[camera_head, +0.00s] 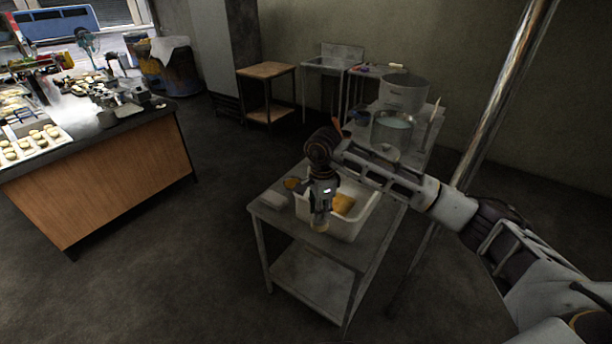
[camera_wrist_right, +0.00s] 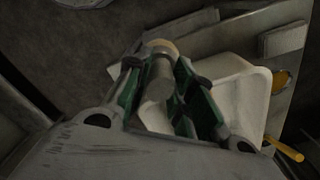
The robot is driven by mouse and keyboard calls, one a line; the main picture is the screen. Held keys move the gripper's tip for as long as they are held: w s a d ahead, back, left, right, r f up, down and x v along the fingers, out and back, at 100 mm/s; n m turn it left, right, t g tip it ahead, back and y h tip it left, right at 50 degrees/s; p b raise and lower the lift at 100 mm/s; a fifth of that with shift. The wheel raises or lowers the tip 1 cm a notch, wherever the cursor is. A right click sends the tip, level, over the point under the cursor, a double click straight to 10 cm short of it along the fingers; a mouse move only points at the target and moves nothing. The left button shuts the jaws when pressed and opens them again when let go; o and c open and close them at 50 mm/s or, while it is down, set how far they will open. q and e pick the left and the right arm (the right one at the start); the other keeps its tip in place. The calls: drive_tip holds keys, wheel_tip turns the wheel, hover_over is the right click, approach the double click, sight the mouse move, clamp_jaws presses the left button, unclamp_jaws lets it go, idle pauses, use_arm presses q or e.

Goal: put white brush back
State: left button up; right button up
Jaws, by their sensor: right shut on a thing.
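My right gripper (camera_head: 320,222) points down over the left part of a white tub (camera_head: 352,230) on a small metal table. In the right wrist view, the right gripper (camera_wrist_right: 165,82) is shut on a greyish cylindrical thing with a tan end (camera_wrist_right: 160,76), lying between the green-lined fingers. It may be the white brush; its bristles cannot be made out. The tub also shows in the wrist view (camera_wrist_right: 246,92), beyond the fingers. I cannot tell whether the held thing touches the tub. My left gripper is not in view.
A yellow thing (camera_head: 343,204) is in the tub. A pale block (camera_head: 273,199) and an orange round thing (camera_head: 291,183) lie on the table's left part. Behind stand large metal pots (camera_head: 404,92). A wooden counter (camera_head: 110,185) stands left, with open floor between.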

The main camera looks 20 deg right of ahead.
drive_tip(key=s+a+r+n, duration=0.1)
drive_tip(key=a+n, duration=0.1)
drive_tip(key=a, duration=0.9)
drive_tip(key=s+a+f+n, duration=0.5)
drive_tip(key=s+f+n, duration=0.3)
drive_tip(key=n, duration=1)
drive_tip(key=w+d+f+m+b, duration=0.1)
drive_tip(key=w+d+f+m, duration=0.1)
drive_tip(key=d, duration=1.4)
drive_tip(key=shift+w+d+f, duration=0.2)
drive_tip(key=shift+w+f, duration=0.1)
drive_tip(key=shift+f, duration=0.35)
drive_tip(key=shift+f+b, duration=0.15)
drive_tip(key=shift+b, duration=0.15)
